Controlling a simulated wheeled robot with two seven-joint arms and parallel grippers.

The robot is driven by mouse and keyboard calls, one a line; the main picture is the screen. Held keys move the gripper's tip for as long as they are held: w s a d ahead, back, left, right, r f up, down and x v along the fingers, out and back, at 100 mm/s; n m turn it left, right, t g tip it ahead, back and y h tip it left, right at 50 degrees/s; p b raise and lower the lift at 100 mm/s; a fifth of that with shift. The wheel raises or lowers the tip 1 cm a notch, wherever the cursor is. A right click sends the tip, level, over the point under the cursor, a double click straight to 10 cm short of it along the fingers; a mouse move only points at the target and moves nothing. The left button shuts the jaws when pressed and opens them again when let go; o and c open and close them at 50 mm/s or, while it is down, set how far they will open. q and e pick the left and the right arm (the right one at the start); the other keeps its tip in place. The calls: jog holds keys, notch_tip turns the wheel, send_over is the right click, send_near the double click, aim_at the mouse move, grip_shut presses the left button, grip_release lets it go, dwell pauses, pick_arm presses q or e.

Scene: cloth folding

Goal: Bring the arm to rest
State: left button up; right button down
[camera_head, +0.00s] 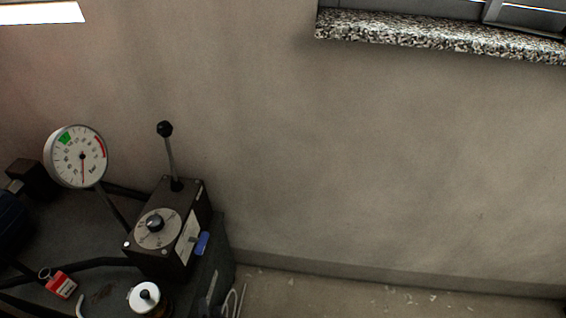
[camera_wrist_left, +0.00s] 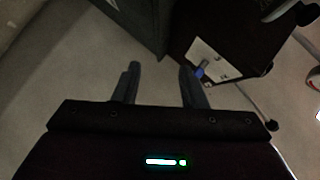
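My left gripper (camera_wrist_left: 159,68) shows in the left wrist view, with its two dark fingers apart and only bare floor between them. It is open and empty. A dark control box (camera_wrist_left: 222,38) with a pale plate and a blue part is beyond the fingers, to the upper right. I cannot make out either gripper in the head view. My right gripper is in neither view. No cloth shows.
In the head view, a machine at lower left carries a round gauge (camera_head: 78,157), a black-knobbed lever (camera_head: 170,150), a control box (camera_head: 165,255) and a red tag (camera_head: 61,285). A speckled sill (camera_head: 440,38) juts out at upper right. The floor (camera_head: 350,298) holds small debris.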

pick_arm(q)
jog(key=w+d+r+n+g+h, duration=0.4)
jog(key=w+r+n+g+h, duration=0.15)
jog(key=r, duration=0.25)
jog(key=s+a+r+g, duration=0.1)
jog(key=s+r, duration=0.2)
jog(key=r, duration=0.3)
jog(key=s+a+r+g, duration=0.2)
jog(key=s+r, duration=0.1)
jog(key=r, duration=0.4)
notch_tip(320, 180, down, 30)
jog(key=s+f, duration=0.1)
jog(key=s, duration=0.1)
jog(key=s+a+f+m+g, duration=0.1)
jog(key=s+a+f+g, duration=0.1)
jog(key=s+f, duration=1.5)
jog(key=shift+s+a+f+h, duration=0.4)
jog(key=shift+s+a, duration=0.2)
jog(key=shift+s, duration=0.55)
